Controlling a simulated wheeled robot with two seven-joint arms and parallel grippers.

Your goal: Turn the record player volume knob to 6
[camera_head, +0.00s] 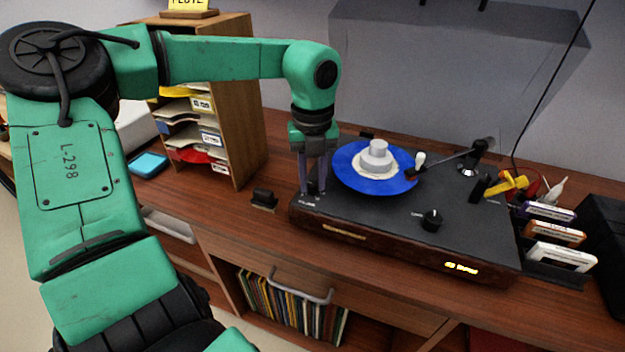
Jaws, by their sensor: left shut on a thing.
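The record player (380,215) is a black-topped, wood-sided deck with a blue record (350,178) on it. My left gripper (313,192) points down at the player's left front corner. Its fingers are shut on a small knob there, beside a small white label. The fingers hide most of this knob, so its pointer and setting cannot be read. Another black knob (432,219) stands free at the front right of the deck, with a white mark. A lit yellow display (461,268) is on the front face, too small to read. My right gripper is not in view.
The tonearm (445,161) reaches over the record's right edge. Cartridge-like cases (560,257) stand in a rack at right. A wooden sorter (235,125) with papers stands behind my left arm. A small black object (264,198) sits left of the player.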

